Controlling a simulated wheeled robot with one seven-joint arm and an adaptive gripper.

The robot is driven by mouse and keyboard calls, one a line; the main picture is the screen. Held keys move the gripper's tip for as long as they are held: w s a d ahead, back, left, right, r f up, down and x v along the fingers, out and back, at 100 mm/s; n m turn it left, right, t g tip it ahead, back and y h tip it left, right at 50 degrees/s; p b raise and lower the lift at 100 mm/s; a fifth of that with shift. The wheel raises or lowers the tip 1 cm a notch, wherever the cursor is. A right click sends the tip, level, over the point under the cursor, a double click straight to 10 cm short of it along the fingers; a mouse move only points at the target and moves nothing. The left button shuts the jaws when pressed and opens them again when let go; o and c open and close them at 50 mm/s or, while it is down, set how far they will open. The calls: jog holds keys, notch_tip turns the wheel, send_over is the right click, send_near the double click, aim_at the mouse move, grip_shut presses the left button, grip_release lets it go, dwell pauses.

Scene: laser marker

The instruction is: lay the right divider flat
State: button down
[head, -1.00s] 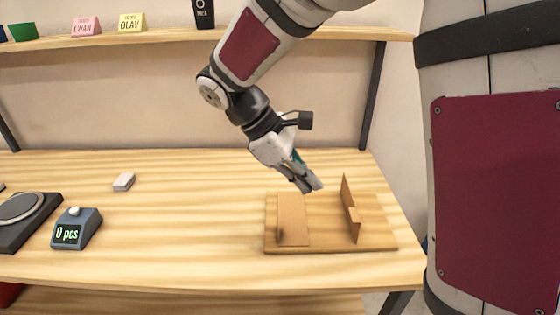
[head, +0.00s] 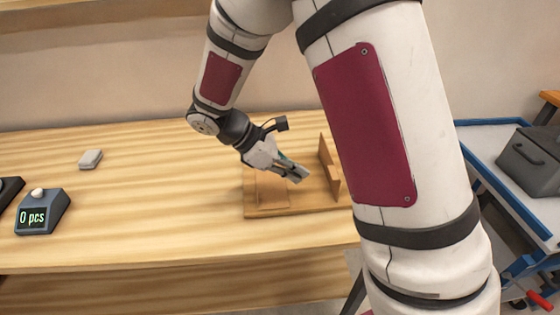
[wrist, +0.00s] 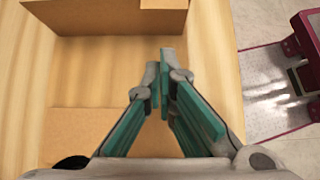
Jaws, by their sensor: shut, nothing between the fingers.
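The right divider (head: 327,162) stands upright on the wooden base board (head: 311,197), with a small tab at its near end; my arm link hides the board's right side. It also shows upright at the top of the wrist view (wrist: 105,17). The left divider (head: 271,192) lies flat on the board and shows at the bottom left of the wrist view (wrist: 80,132). My gripper (head: 301,175) is shut and empty, above the board between the dividers, left of the right divider and apart from it. Its fingertips (wrist: 160,67) point toward the upright divider in the wrist view.
A scale (head: 42,211) reading "0 pcs" and a small white block (head: 90,159) sit on the left of the table (head: 150,220). Much of the table left of the board is clear. A grey case (head: 530,158) rests on a blue-edged cart at the right.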

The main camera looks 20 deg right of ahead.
jog(key=shift+s+d+f, duration=0.1)
jog(key=shift+s+d, duration=0.1)
jog(key=shift+d, duration=0.5)
jog(key=shift+s+d, duration=0.2)
jog(key=shift+d, duration=0.5)
jog(key=shift+s+d+f, duration=0.1)
jog(key=shift+s+d, duration=0.1)
jog(key=shift+d, duration=0.5)
jog(key=shift+r, duration=0.15)
jog(key=shift+s+d+r+p, duration=0.15)
jog(key=shift+d+p, duration=0.1)
jog(key=shift+p, duration=0.35)
jog(key=shift+d+r+t+y+p, duration=0.3)
jog(key=shift+d+y+p, duration=0.15)
jog(key=shift+y+p, duration=0.45)
